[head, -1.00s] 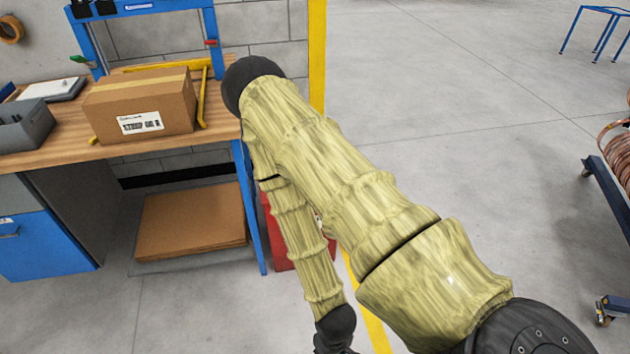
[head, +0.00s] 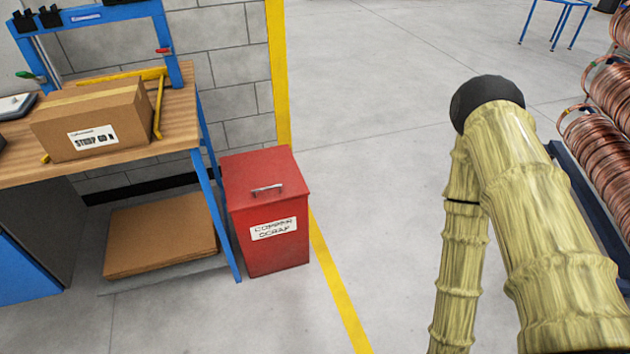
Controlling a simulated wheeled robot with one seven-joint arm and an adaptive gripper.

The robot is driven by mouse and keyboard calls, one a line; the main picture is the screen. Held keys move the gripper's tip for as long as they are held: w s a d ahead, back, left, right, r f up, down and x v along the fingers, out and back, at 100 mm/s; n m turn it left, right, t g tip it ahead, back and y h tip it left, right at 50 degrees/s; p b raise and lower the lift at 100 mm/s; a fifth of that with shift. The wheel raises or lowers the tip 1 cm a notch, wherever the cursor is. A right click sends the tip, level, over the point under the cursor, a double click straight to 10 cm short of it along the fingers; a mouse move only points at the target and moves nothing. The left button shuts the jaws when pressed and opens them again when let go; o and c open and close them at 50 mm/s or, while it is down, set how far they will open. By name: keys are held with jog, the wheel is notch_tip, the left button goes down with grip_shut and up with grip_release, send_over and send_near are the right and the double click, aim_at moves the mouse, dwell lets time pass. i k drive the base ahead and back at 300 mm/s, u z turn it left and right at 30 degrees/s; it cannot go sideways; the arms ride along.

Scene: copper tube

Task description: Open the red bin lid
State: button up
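The red bin (head: 275,252) stands on the floor just right of the workbench in the head view. Its label reads "COPPER SCRAP". The red lid (head: 262,171) lies shut on top, with a metal handle (head: 267,189) near its front edge. My arm, in a yellowish wood-like sleeve, is at the right side of the view, well apart from the bin. My gripper is out of view below the bottom edge.
The workbench (head: 172,135) with a cardboard box (head: 95,117) on it is at the left, its blue leg close to the bin. Flat cardboard (head: 160,235) lies on its lower shelf. Copper coils (head: 600,130) stand at the far right. The floor between is clear.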

aim_at(264, 176)
jog(key=z, duration=0.1)
jog(key=i, duration=1.15)
jog(key=u, duration=1.9)
